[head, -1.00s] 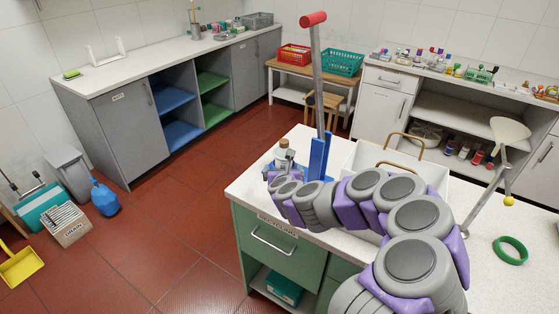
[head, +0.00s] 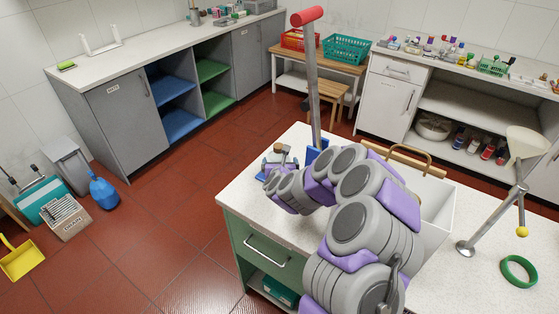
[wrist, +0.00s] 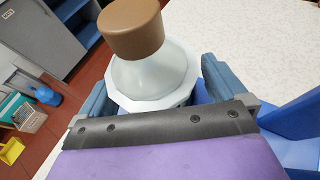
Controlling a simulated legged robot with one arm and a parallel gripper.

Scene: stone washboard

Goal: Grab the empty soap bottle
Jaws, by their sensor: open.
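My gripper (wrist: 157,78) is open, with one blue-grey finger on each side of the bottle. The bottle's body lies between the fingers, and its lower part is hidden by the dark edge of my gripper. I cannot tell whether the fingers touch it. In the head view my gripper (head: 279,167) is at the counter's far left corner.
A blue block (wrist: 292,118) is close to the right of my gripper; a grey rod with a red top (head: 307,18) rises beside it. A white basin (head: 435,215) is to the right. A green ring (head: 518,271) lies at far right. Free counter (head: 255,205) lies in front.

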